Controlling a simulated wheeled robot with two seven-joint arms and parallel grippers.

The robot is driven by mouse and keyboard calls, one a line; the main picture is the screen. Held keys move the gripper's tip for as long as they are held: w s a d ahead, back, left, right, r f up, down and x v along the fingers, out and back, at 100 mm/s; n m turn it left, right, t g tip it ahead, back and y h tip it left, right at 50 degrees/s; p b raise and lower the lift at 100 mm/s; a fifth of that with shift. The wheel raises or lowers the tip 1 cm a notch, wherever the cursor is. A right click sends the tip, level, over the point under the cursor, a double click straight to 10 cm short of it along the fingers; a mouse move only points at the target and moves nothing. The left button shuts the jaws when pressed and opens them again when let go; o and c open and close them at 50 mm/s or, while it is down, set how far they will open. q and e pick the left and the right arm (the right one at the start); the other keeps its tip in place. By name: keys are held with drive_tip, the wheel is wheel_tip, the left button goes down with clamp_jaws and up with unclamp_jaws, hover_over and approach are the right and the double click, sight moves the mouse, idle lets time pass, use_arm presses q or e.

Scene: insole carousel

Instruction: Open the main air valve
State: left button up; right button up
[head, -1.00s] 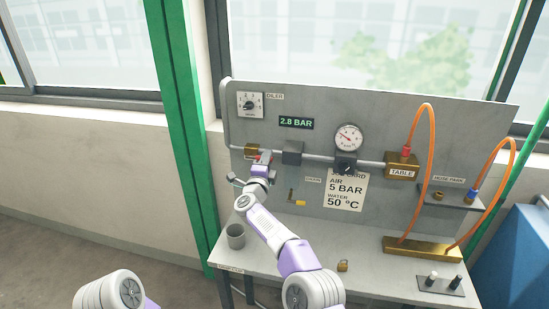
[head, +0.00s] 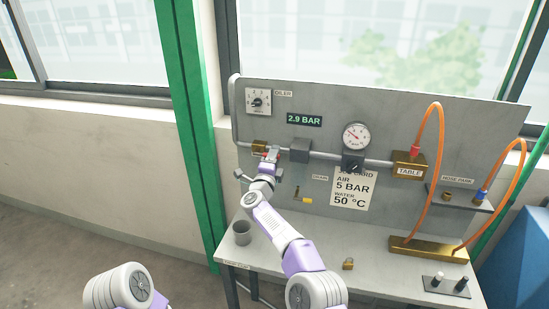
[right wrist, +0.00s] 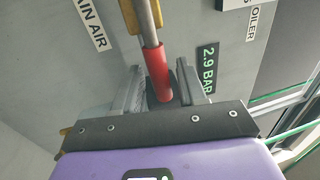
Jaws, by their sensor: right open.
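The main air valve has a brass body (head: 259,146) on the pipe at the left of the panel. Its grey lever with a red grip (head: 271,153) points right from the body, roughly along the pipe. My right gripper (head: 267,163) is at this lever. In the right wrist view the red grip (right wrist: 160,78) lies between the two open fingers (right wrist: 160,85), and I cannot tell whether either touches it. The digital display (head: 304,119) reads 2.9 BAR. My left gripper is not in view.
A grey block (head: 300,150), a round gauge (head: 356,137) and a brass TABLE block (head: 408,165) follow along the pipe. Orange hoses (head: 437,140) loop at the right. A grey cup (head: 242,232) and a small brass piece (head: 348,264) stand on the bench.

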drive_tip(key=shift+s, duration=0.1)
drive_tip(key=b+v, duration=0.2)
drive_tip(key=v, duration=0.5)
drive_tip(key=shift+s, duration=0.2)
drive_tip(key=shift+a, duration=0.1)
idle(0.4)
